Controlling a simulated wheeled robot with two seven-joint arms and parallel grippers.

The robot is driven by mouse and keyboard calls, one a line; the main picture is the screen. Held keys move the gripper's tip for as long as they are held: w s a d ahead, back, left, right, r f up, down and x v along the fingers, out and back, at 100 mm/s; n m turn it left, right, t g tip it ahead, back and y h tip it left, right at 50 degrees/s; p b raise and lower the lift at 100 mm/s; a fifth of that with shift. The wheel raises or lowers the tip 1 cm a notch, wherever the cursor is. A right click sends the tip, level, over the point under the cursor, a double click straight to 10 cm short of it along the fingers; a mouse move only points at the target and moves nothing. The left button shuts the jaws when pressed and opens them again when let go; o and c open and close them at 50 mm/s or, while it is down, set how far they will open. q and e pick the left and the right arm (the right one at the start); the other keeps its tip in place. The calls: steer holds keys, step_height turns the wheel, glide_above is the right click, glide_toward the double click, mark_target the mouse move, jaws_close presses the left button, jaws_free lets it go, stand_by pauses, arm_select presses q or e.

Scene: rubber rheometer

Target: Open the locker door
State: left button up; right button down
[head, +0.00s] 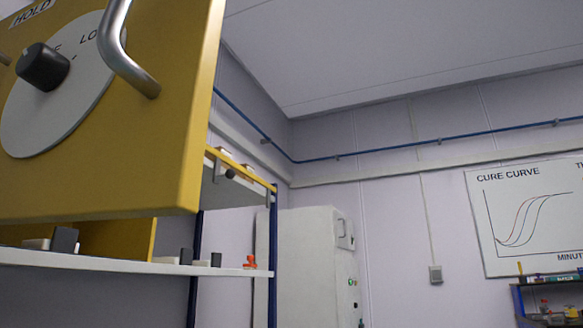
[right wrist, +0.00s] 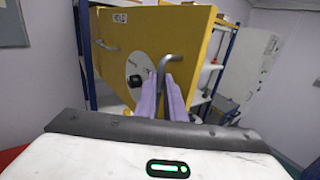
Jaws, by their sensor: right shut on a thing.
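The yellow locker door (head: 165,120) fills the upper left of the head view, close to me. It bears a white dial plate (head: 50,115) with a black knob (head: 42,67) and a bent metal handle (head: 130,60). In the right wrist view the door (right wrist: 190,35) is ahead of me, with the dial plate left of the handle (right wrist: 172,60). My right gripper (right wrist: 163,80) has its pale purple fingers shut on this handle, which partly hides behind them. How far the door stands from its frame is unclear. My left gripper is not in view.
A white shelf (head: 120,263) on blue posts holds small items, including a red one (head: 250,262). A tall white cabinet (head: 300,260) stands behind at the right. A second metal handle (right wrist: 105,45) sits on the yellow face at the left.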

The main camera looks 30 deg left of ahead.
steer(key=shift+s+a, duration=0.2)
steer(key=shift+s, duration=0.25)
steer(key=c, duration=2)
jaws_free()
steer(key=shift+a, duration=0.15)
steer(key=shift+o, duration=0.8)
steer(key=shift+a, duration=0.4)
steer(key=shift+w+d, duration=0.1)
steer(key=shift+d, duration=0.2)
steer(key=shift+d, duration=0.1)
steer(key=b+v, duration=0.1)
steer(key=v, duration=0.9)
